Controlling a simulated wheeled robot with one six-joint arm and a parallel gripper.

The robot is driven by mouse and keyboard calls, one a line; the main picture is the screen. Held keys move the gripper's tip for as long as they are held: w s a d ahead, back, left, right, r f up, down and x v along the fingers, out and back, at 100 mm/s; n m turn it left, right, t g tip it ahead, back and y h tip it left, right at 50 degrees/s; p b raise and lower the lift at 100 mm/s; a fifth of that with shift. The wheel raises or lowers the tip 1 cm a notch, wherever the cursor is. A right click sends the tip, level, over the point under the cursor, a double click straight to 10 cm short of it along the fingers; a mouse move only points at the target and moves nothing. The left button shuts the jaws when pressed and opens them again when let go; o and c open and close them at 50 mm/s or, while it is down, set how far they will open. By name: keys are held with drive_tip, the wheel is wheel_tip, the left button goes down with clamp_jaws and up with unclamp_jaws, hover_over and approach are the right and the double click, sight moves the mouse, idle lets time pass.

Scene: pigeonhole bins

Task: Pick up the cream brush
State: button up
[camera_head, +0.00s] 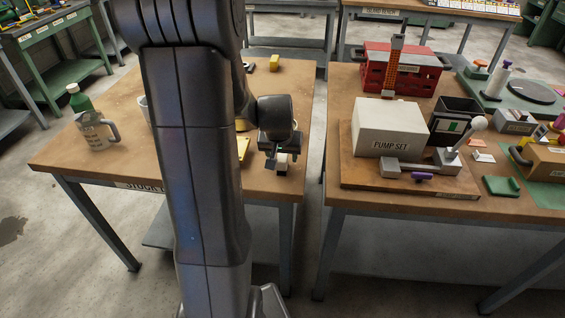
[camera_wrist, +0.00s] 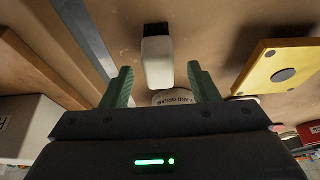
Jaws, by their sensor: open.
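The cream brush (camera_wrist: 157,62) shows in the wrist view as a pale block with a dark end. It lies on the brown table top, between and beyond the fingertips of my gripper (camera_wrist: 160,72). My gripper is open, with green fingers on either side of the brush's line and a gap to each. No contact shows. In the head view my gripper (camera_head: 277,160) is low over the right front part of the left table (camera_head: 290,100). A small pale piece (camera_head: 282,158) shows at its tips; I cannot tell for certain that it is the brush.
A yellow plate with a dark disc (camera_wrist: 283,72) lies right of the brush in the wrist view. A lettered round container (camera_wrist: 172,97) shows between the fingers. A grey jug (camera_head: 95,132) and green bottle (camera_head: 79,99) stand left. The right table holds a pump-set box (camera_head: 388,128).

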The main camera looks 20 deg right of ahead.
sight(282, 156)
drive_tip(key=shift+x, duration=1.8)
drive_tip(key=c, duration=1.1)
drive_tip(key=shift+o, duration=0.2)
wheel_tip(282, 156, up, 10)
drive_tip(key=shift+r, duration=0.1)
